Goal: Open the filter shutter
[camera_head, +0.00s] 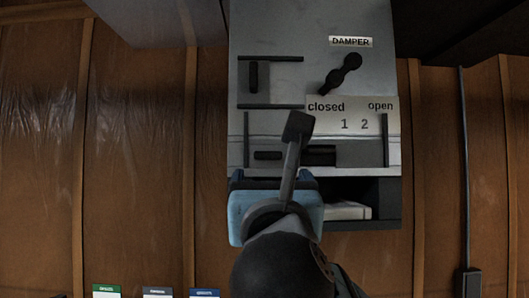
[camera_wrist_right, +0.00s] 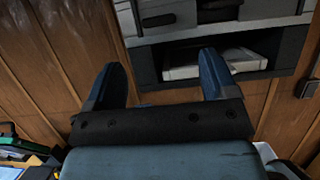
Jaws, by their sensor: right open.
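A grey metal cabinet (camera_head: 280,30) hangs on the wood wall. Its upper left has a small dark upright handle (camera_head: 254,76) between two horizontal rails. Lower down, a dark horizontal handle (camera_head: 267,155) and a dark block (camera_head: 319,155) sit between two upright rails. No label names the filter shutter, so I cannot tell which panel it is. My right gripper (camera_head: 271,178) is in front of the cabinet's lower part, and my arm hides some of it. In the right wrist view my right gripper (camera_wrist_right: 162,72) is open, with nothing between its fingers. My left gripper is not in view.
A black damper lever (camera_head: 342,74) is above a plate (camera_head: 354,116) marked closed, open, 1 and 2. An open recess (camera_head: 385,195) below holds a pale flat item (camera_head: 348,211). A dark box (camera_head: 468,283) with a conduit is at right. Small labelled cards line the bottom left.

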